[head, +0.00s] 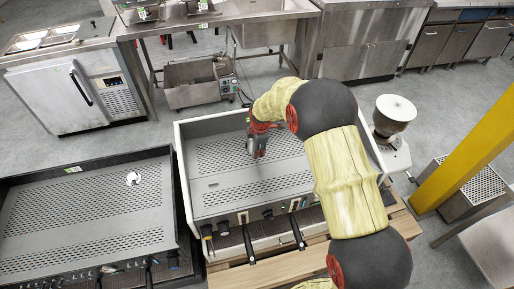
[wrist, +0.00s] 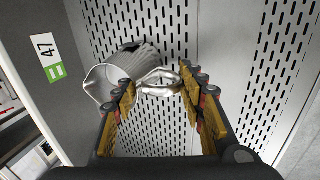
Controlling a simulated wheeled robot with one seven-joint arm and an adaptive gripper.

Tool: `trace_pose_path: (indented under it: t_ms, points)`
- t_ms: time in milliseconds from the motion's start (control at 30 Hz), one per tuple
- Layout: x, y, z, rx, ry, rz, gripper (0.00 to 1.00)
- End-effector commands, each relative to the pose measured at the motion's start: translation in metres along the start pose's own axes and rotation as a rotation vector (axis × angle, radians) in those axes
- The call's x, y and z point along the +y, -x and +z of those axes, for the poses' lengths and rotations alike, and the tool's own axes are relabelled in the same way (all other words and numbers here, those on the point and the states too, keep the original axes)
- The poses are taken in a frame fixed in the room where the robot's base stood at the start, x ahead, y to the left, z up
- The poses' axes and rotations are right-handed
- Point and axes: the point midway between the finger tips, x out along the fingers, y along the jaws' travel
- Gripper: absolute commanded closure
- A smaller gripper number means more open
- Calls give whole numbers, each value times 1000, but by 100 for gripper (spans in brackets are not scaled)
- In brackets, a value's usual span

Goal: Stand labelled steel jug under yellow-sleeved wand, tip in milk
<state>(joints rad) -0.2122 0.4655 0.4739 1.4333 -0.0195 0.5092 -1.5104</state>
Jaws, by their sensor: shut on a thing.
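In the wrist view a shiny steel jug (wrist: 129,70) shows over a perforated steel top, its open mouth toward the lower left of the picture. My gripper (wrist: 156,96) has its two padded fingers on either side of the jug's looped handle and is shut on it. No label shows on the jug's visible side. I cannot tell whether it rests on the top or hangs just above. In the head view my gripper (head: 258,148) is low over the white-sided espresso machine (head: 222,182) and mostly hides the jug.
A second, dark espresso machine (head: 85,205) stands to the left. A grinder (head: 393,118) stands at the right, near a yellow post (head: 470,150). The white-sided machine's raised edges border its top.

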Motion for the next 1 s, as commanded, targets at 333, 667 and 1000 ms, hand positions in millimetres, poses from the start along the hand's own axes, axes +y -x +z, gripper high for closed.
trace_pose_path:
  t_ms: [333, 667, 1000]
  points:
    - [-1, -3, 0, 0, 0, -1, 50]
    - [-1, -3, 0, 0, 0, -1, 40]
    - [1, 18, 0, 0, 0, 2, 40]
